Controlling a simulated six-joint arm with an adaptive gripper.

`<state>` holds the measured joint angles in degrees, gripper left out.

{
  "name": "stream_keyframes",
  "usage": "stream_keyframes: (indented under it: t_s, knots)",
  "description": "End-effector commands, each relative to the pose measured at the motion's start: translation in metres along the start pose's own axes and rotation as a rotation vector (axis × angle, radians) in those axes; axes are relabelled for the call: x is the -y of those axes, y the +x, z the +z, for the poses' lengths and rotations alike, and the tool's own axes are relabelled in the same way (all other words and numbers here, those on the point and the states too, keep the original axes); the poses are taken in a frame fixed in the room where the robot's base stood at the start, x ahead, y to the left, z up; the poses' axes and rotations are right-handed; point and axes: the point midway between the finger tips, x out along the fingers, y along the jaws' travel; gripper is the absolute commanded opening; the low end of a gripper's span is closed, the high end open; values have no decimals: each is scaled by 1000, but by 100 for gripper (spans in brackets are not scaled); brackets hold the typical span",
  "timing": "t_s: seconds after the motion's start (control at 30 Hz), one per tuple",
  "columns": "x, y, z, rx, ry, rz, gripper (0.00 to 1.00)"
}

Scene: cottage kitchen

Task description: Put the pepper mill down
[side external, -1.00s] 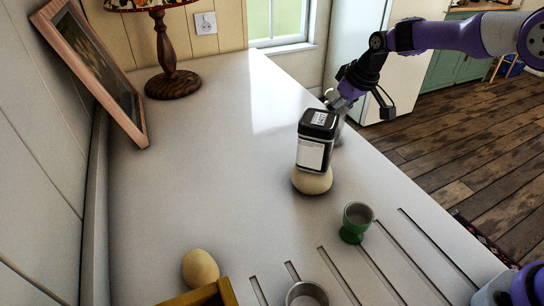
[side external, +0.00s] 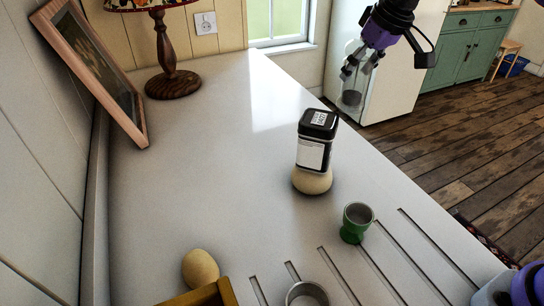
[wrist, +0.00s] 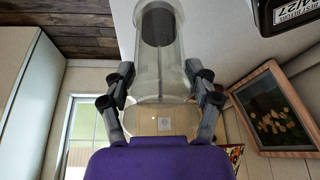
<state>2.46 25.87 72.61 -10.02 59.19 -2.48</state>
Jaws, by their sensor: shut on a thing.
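The pepper mill is a clear, see-through cylinder with a dark end (side external: 350,98). In the wrist view the mill (wrist: 158,62) lies between both fingers and points away from my palm. My gripper (side external: 356,66) is shut on it and holds it up in the air, dark end lowest. In the side view it appears beyond the counter's far right edge, against the white fridge. The fingers also show in the wrist view (wrist: 160,90), one on each side of the mill. Much of the clear body is hard to make out in the side view.
On the pale counter (side external: 200,150), a black-capped jar (side external: 315,150) appears on top of a potato (side external: 312,181). A green egg cup (side external: 356,222), another potato (side external: 200,269) and a metal cup (side external: 307,294) are nearer. A lamp (side external: 172,84) and leaning picture frame (side external: 95,75) stand left. The counter's middle is clear.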

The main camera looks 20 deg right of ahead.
Motion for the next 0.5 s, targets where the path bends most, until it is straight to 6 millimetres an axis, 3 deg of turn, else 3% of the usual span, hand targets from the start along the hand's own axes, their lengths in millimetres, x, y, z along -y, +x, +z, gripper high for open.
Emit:
stream_keyframes:
  t_s: [0.1,0.2,0.5]
  knots:
    - [8,-26,32,-6,42,15,18]
    - [12,-38,57,-5,71,27,18]
    - [18,-53,112,-3,123,54,18]
